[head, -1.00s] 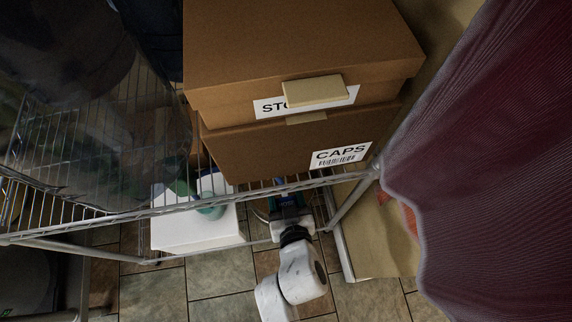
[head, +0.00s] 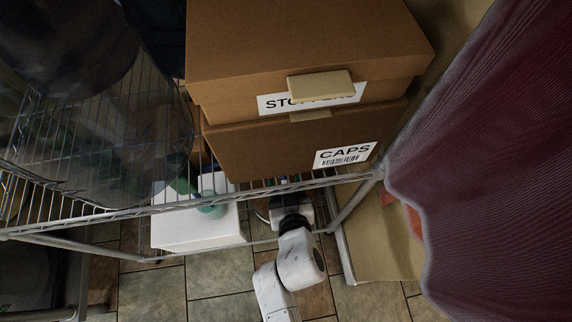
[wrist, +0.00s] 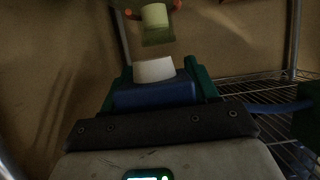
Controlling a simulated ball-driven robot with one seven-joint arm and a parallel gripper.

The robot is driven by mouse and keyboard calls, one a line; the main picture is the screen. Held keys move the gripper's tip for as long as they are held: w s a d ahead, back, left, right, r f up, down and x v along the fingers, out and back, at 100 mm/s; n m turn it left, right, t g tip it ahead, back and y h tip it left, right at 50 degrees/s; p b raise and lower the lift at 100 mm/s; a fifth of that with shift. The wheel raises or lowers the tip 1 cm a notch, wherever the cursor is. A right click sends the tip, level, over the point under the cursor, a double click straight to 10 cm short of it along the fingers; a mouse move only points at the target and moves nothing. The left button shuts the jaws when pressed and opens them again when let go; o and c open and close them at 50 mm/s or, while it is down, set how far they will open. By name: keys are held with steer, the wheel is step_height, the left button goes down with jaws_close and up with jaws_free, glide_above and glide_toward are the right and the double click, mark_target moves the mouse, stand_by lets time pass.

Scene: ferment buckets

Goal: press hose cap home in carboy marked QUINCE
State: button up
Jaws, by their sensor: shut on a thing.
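My gripper (wrist: 160,74) has green fingers around a pale, tapered piece (wrist: 154,69), which looks like the hose cap. A blue part sits below it between the fingers. Just beyond the pale piece is a yellow-green piece (wrist: 155,22) with a pale top and orange bits at its sides; I cannot tell what it is. No QUINCE marking is readable in either view, so I cannot tell which thing is that carboy. In the head view my gripper is hidden below the upper shelf and boxes.
A carton marked CAPS (head: 290,148) stands on the wire shelf (head: 150,210) under another carton (head: 300,45). A large clear vessel (head: 90,110) is at left. A white box (head: 200,235) sits lower down. Dark red cloth (head: 480,130) hangs at right. A blue hose (wrist: 262,107) runs right.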

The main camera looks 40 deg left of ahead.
steer(key=shift+w+a, duration=0.2)
steer(key=shift+w+a, duration=0.2)
steer(key=shift+a, duration=0.05)
steer(key=shift+w+a+f+b, duration=0.1)
steer(key=shift+w+a+b, duration=0.15)
steer(key=shift+b, duration=0.15)
steer(key=shift+w+a, duration=0.2)
steer(key=shift+a, duration=0.05)
steer(key=shift+w+a+b, duration=0.2)
steer(key=shift+a+b, duration=0.05)
steer(key=shift+b, duration=0.05)
steer(key=shift+w+a+f, duration=0.1)
steer(key=shift+w+a, duration=0.15)
steer(key=shift+w+a+f+b, duration=0.1)
steer(key=shift+w+a+b, duration=0.75)
steer(key=shift+a, duration=0.15)
steer(key=shift+w+a, duration=0.2)
steer(key=shift+a, duration=0.1)
steer(key=shift+w+a+b, duration=0.25)
steer(key=shift+b, duration=0.15)
